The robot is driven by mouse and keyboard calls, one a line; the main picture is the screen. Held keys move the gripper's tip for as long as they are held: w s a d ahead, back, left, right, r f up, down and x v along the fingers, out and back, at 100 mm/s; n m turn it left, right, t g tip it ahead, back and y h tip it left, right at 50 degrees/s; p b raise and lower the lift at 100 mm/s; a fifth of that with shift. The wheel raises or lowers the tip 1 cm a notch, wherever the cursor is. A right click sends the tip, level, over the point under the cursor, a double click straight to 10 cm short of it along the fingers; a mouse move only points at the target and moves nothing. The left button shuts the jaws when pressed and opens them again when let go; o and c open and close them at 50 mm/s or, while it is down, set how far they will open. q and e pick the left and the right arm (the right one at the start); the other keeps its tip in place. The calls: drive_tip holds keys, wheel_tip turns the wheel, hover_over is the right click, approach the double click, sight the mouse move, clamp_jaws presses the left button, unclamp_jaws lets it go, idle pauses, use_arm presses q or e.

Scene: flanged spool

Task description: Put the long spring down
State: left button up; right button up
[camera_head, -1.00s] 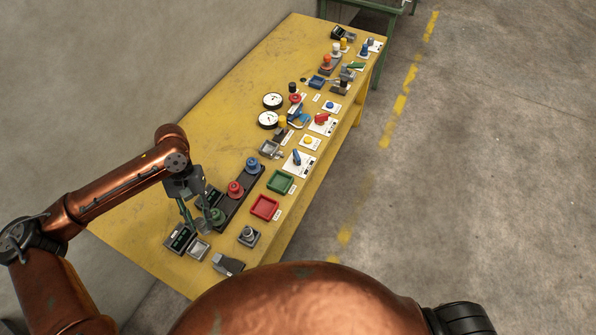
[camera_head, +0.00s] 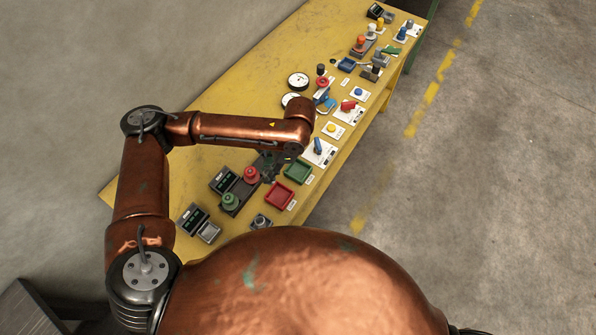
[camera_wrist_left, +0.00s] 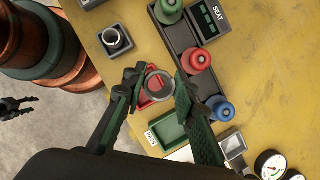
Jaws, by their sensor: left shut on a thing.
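My left gripper (camera_wrist_left: 159,88) is shut on a grey ring-shaped end of what looks like the long spring (camera_wrist_left: 160,74), seen end-on between its fingertips in the left wrist view. From there it lies over the red tray (camera_wrist_left: 146,101) and beside the green tray (camera_wrist_left: 165,128); its height is hard to tell. In the head view the left gripper (camera_head: 268,164) is partly hidden by my arm, left of the green tray (camera_head: 299,171) and above the red tray (camera_head: 279,195). A dark shape at the left edge of the wrist view may be my right gripper (camera_wrist_left: 18,104).
A dark rack holds a green spool (camera_wrist_left: 170,8), a red spool (camera_wrist_left: 196,61) and a blue spool (camera_wrist_left: 220,108). A square holder (camera_wrist_left: 116,41) contains another pale ring. Display boxes (camera_head: 224,180), gauges (camera_head: 298,81) and switches crowd the yellow table (camera_head: 232,98); its back side is clear.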

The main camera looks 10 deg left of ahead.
use_arm(q)
drive_tip(key=m, duration=0.1)
drive_tip(key=d+m+t, duration=0.1)
drive_tip(key=m, duration=0.1)
drive_tip(key=m+t, duration=0.1)
drive_tip(key=shift+d+f+m, duration=0.15)
drive_tip(key=shift+f+m, duration=0.2)
drive_tip(key=shift+m, duration=0.05)
drive_tip(key=s+d+r+m+t+h, duration=0.15)
drive_tip(key=d+m+h, duration=0.3)
drive_tip(key=m, duration=0.95)
drive_tip(key=d+m+t+h, duration=0.25)
drive_tip(key=d+m, duration=0.25)
drive_tip(key=m, duration=0.8)
drive_tip(key=shift+g, duration=0.4)
drive_tip(key=shift+w+a+f+p, duration=0.15)
drive_tip(key=shift+w+a+f, duration=0.45)
drive_tip(key=shift+w+f, duration=1.6)
drive_tip(key=shift+w+a+f+p, duration=0.2)
drive_tip(key=shift+w+a+f, duration=0.45)
drive_tip(key=shift+w+f, duration=1.55)
drive_tip(key=shift+w+a+f+p, duration=0.15)
drive_tip(key=shift+w+a+f, duration=0.45)
drive_tip(key=shift+w+f, duration=1.6)
